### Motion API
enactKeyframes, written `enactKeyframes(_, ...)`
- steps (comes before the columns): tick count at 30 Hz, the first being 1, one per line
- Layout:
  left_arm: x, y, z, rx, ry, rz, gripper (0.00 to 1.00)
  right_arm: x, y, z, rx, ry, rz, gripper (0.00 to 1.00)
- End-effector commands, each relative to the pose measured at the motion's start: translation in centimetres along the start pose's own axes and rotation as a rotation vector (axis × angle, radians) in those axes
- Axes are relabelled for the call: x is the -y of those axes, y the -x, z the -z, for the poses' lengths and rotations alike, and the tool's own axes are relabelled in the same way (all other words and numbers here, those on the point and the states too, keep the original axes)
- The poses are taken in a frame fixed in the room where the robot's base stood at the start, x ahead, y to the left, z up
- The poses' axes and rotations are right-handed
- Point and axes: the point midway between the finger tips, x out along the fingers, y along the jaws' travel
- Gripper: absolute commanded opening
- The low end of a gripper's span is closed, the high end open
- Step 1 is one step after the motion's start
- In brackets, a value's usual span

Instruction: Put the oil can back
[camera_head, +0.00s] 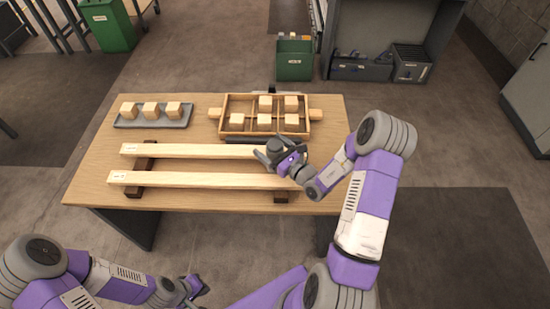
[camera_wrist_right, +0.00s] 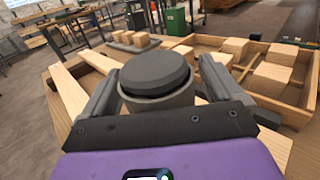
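A dark grey round can with a wide flat top, which I take for the oil can (camera_wrist_right: 156,78), stands between the fingers of my right gripper (camera_wrist_right: 158,92) in the right wrist view. The fingers lie along both its sides and look shut on it. In the head view the right gripper (camera_head: 280,156) is over the right part of the table, at the right ends of the two wooden beams. The can's lower part is hidden. My left gripper (camera_head: 191,288) is low in the head view, in front of the table; its fingers are too unclear to judge.
The wooden table (camera_head: 225,200) bears two long beams (camera_head: 200,151) on dark supports, a grey tray (camera_head: 130,124) with three wooden blocks, and a divided wooden crate (camera_head: 232,123) with several blocks. Green bins (camera_head: 294,61) and a dark shelf unit (camera_head: 383,35) stand behind.

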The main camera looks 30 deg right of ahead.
Motion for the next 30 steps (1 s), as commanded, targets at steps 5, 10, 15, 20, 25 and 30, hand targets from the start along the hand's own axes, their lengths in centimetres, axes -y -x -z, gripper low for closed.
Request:
enactKeyframes(5,0.0,0.0,0.0,0.0,0.0,0.0,0.0,0.0,0.0,0.0,0.0,0.0,0.0,0.67)
enactKeyframes(10,0.0,0.0,0.0,0.0,0.0,0.0,0.0,0.0,0.1,0.0,0.0,0.0,0.0,0.41)
enactKeyframes(15,0.0,0.0,0.0,0.0,0.0,0.0,0.0,0.0,0.0,0.0,0.001,0.001,-0.001,0.21)
enactKeyframes(20,0.0,0.1,0.0,0.0,0.0,0.0,0.0,0.0,0.0,-0.2,0.002,0.001,0.0,0.21)
enactKeyframes(25,-0.4,1.0,0.0,0.0,0.0,0.0,0.0,0.0,0.0,-2.7,0.004,0.003,-0.001,0.21)
enactKeyframes(30,-0.8,2.2,-0.1,0.0,0.0,0.0,0.0,0.0,0.0,-6.4,0.005,0.005,-0.001,0.21)
